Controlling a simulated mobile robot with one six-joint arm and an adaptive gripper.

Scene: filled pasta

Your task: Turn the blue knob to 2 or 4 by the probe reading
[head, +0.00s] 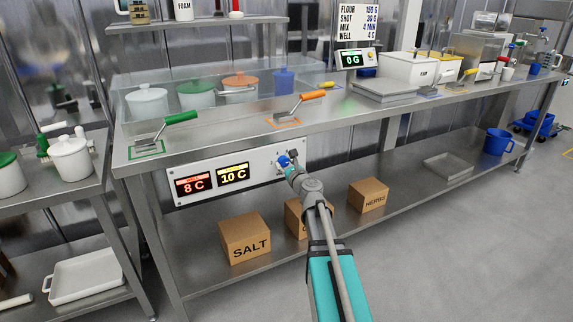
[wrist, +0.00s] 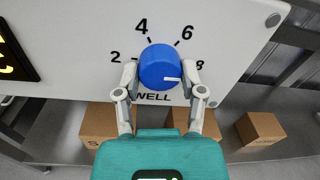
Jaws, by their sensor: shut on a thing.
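The blue knob (wrist: 159,65) sits on a white panel (wrist: 90,75) above the word WELL, with 2, 4, 6 and 8 around it. Its white mark is at the knob's lower right, on the side of the 8. My gripper (wrist: 160,75) is shut on the knob, one finger on each side. In the head view the knob (head: 283,160) shows at the end of my arm. On the panel, a red display (head: 194,184) reads 8 C and a yellow display (head: 233,175) reads 10 C; their small labels are hard to read.
A sign (head: 355,26) lists WELL 4 C among other lines. Cardboard boxes, SALT (head: 245,238) and HERBS (head: 368,194) among them, stand on the lower shelf below the panel. The steel worktop edge (head: 330,130) runs above the panel.

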